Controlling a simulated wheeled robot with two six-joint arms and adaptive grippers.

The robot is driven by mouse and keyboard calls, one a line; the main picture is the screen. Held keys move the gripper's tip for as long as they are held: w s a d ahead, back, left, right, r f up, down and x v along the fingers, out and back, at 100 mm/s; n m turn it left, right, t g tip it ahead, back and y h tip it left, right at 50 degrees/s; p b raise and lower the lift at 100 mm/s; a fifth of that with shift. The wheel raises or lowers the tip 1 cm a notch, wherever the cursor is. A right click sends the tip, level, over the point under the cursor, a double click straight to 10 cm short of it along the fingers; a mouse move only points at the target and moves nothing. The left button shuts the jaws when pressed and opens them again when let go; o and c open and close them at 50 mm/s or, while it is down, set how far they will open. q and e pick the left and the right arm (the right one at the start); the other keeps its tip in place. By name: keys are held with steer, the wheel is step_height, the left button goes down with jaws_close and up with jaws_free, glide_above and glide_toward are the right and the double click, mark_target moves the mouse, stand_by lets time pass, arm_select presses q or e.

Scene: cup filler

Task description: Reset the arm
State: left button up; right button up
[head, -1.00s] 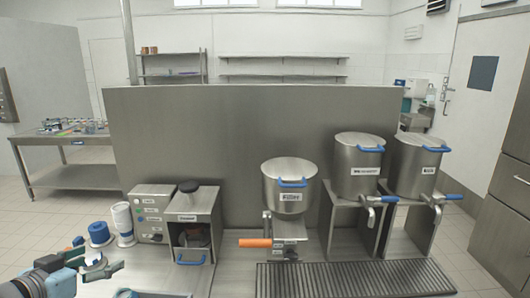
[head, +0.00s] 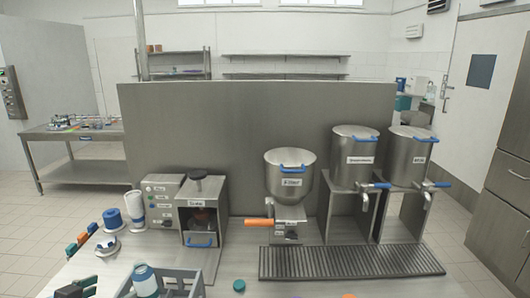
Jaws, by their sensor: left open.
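What appears to be my left gripper (head: 77,287) is at the bottom edge of the head view, at the lower left, mostly cut off. It is open, and I see nothing held in it. It is left of a grey rack (head: 183,279), which holds a container with a blue top and pale body (head: 146,281). My right gripper is not in view.
The dispenser box (head: 202,213), the filler (head: 288,180) and two steel pots (head: 354,158) (head: 408,157) stand behind. A drain grate (head: 350,262) lies in front.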

arm_select(q)
steer(key=s+d+f+n+g+y, duration=0.1)
steer(key=s+d+f+g, duration=0.35)
steer(key=s+f, duration=0.75)
steer(key=s+d+f+g+y, duration=0.1)
steer(key=s+d+f+g, duration=0.4)
steer(key=s+f, duration=0.75)
steer(key=s+f+b, duration=0.3)
steer(key=f, duration=1)
steer(key=s+f+b, duration=0.2)
steer(key=f+b, duration=0.2)
steer(key=f, duration=1)
steer(key=s+a+f+g+b, duration=0.1)
steer(key=s+f+b, duration=0.2)
steer(key=s+f, duration=0.8)
steer(key=shift+s+f, duration=0.35)
steer(key=shift+s, duration=0.25)
